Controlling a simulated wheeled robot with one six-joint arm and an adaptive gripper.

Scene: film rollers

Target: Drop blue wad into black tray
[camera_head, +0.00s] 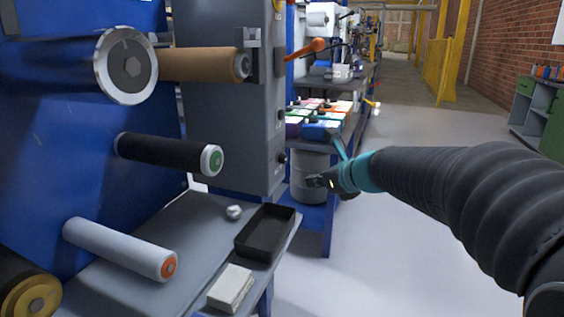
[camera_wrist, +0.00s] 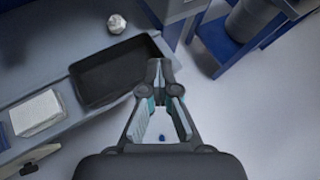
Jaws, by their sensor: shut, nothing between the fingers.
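The black tray (camera_head: 264,234) lies on the grey bench top near its right edge. It looks empty, and it also shows in the wrist view (camera_wrist: 108,75). My gripper (camera_head: 312,181) is shut and empty, beyond the bench's right side in the head view. In the wrist view the fingertips (camera_wrist: 158,70) meet just right of the tray's edge in the picture. A tiny blue thing (camera_wrist: 162,137) shows through the gap between the fingers against the pale floor. It may be the blue wad; I cannot tell. The head view shows no blue wad.
A crumpled silver ball (camera_head: 233,212) lies beside the tray, and a white stack (camera_head: 230,287) lies in front of it. Film rollers (camera_head: 170,153) jut out over the bench from the blue machine. A grey drum (camera_head: 309,165) stands behind my gripper. Floor at the right is clear.

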